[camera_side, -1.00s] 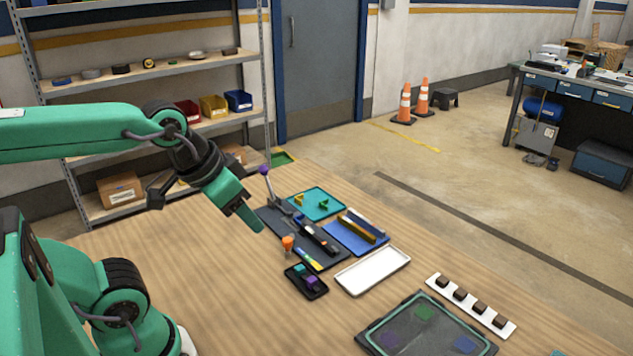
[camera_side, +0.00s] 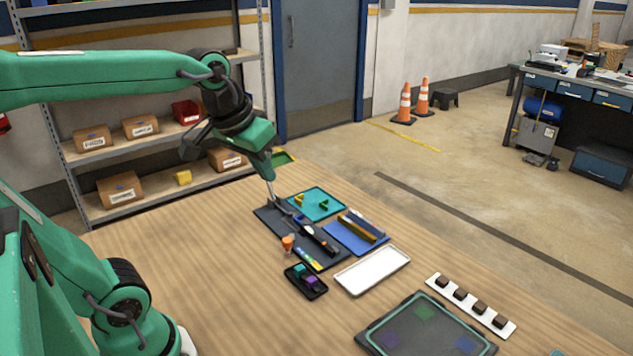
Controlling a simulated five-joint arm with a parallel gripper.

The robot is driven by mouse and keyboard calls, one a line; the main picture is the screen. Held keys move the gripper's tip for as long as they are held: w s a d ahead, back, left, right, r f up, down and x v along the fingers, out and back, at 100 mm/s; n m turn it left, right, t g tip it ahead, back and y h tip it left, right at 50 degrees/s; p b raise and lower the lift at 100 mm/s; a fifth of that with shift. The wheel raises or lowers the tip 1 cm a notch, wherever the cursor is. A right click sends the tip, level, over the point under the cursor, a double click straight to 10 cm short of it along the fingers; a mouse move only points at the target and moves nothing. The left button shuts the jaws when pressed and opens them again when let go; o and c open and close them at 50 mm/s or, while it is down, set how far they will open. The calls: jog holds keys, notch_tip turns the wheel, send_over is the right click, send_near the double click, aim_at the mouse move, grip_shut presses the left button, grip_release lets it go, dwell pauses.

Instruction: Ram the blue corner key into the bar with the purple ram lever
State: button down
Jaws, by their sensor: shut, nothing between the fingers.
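My gripper (camera_side: 266,177) is shut, pointing down at the top of the ram lever (camera_side: 271,190). Only the lever's pale shaft shows; its purple knob is hidden at my fingers, and I cannot tell whether they touch it. The lever stands nearly upright at the far left end of the dark fixture plate (camera_side: 267,218). How deep the key sits is too small to tell.
An orange knob (camera_side: 287,242) stands on the fixture's front side. A teal tray (camera_side: 325,213) with yellow and green pieces and a blue tray (camera_side: 343,239) with bars lie behind. A black tray (camera_side: 291,285) and a white tray (camera_side: 352,282) lie in front. The left table is clear.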

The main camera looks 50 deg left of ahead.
jog(key=w+a+r+n+g, duration=0.1)
jog(key=w+a+n+g, duration=0.2)
jog(key=w+a+n, duration=1)
jog(key=w+a+f, duration=0.1)
jog(key=a+f, duration=0.3)
jog(key=a, duration=0.5)
jog(key=w+a+f+g, duration=0.1)
jog(key=a+f, duration=0.3)
jog(key=a, duration=0.5)
jog(key=w+a+f+n, duration=0.1)
jog(key=w+a+f, duration=0.2)
jog(key=a, duration=0.6)
jog(key=shift+w+a+f, duration=0.15)
jog(key=shift+a+f, duration=0.15)
jog(key=shift+f, duration=0.25)
jog(key=shift+f, duration=0.1)
jog(key=d+f, duration=0.3)
jog(key=f, duration=0.5)
jog(key=shift+d+f, duration=0.25)
jog(key=shift+d, duration=0.1)
